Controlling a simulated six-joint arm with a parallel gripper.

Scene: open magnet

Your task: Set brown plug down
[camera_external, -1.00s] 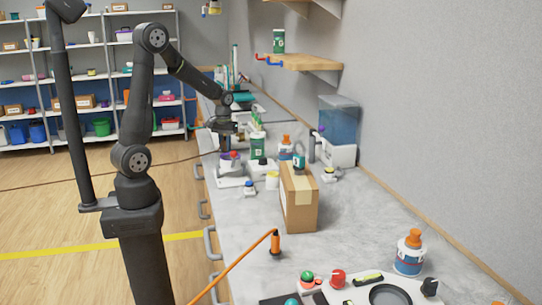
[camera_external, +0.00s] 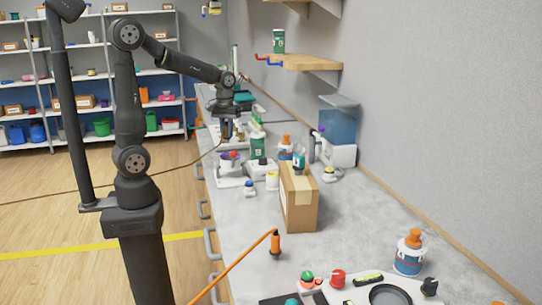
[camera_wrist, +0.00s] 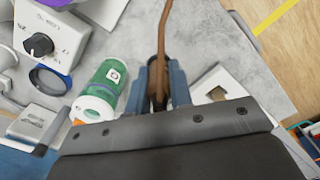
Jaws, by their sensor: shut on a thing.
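My gripper (camera_wrist: 158,88) is shut on the brown plug (camera_wrist: 159,92); its brown cord runs up out of the wrist view between the fingers. The plug's body is mostly hidden by the fingers. In the external view my gripper (camera_external: 228,130) is over the far part of the grey bench, and the brown cord (camera_external: 207,152) hangs from it to the left, over the bench edge and onto the floor. I cannot tell whether the plug touches the bench.
A green-and-white bottle (camera_wrist: 110,78) lies close left of the fingers; a white knobbed device (camera_wrist: 45,38) is at upper left. A white plate with a brown square (camera_wrist: 217,93) is close right. A cardboard box (camera_external: 300,203) stands nearer on the bench. Grey surface above the fingers is clear.

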